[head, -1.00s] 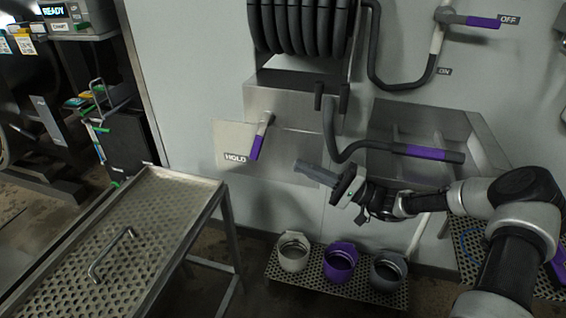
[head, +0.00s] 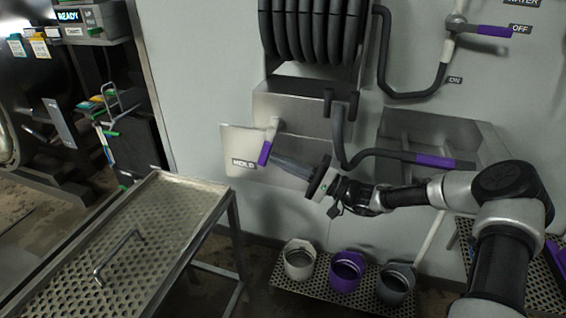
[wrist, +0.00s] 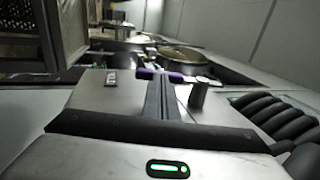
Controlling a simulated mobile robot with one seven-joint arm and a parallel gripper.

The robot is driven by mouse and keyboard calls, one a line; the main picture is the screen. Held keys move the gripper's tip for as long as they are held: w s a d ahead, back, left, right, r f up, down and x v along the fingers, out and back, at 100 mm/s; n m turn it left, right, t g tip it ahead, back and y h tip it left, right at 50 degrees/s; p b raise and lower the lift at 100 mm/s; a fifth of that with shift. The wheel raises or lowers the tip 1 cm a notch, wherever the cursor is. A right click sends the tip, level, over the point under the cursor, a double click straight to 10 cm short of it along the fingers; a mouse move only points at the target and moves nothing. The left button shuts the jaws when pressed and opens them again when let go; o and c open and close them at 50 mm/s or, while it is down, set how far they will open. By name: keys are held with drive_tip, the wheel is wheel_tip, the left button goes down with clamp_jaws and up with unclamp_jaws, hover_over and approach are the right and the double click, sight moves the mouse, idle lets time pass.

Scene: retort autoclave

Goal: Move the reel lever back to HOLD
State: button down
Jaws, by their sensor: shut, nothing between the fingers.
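The reel lever (head: 265,153) has a pale upper arm and a purple grip. It hangs down and slightly left from its pivot on a pale plate, its lower end just above and right of the HOLD label (head: 243,163). My gripper (head: 275,160) is shut and empty, its long fingers pointing left with the tips at the right side of the purple grip. In the wrist view the purple grip (wrist: 160,74) lies across the ends of the fingers (wrist: 160,98). I cannot tell whether they touch. The HOLD label (wrist: 111,78) shows to the left there.
The hose reel (head: 312,35) is above the lever. A hose wand with a purple grip (head: 440,161) lies to the right, before a steel basin. A perforated steel table (head: 135,235) stands at lower left. Several cups sit on a low perforated shelf (head: 325,298) below my arm.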

drive_tip(key=a+y+b, duration=0.2)
drive_tip(key=a+b, duration=0.1)
drive_tip(key=shift+w+f+t, duration=0.1)
drive_tip(key=shift+w+t, duration=0.2)
drive_tip(key=shift+w, duration=0.05)
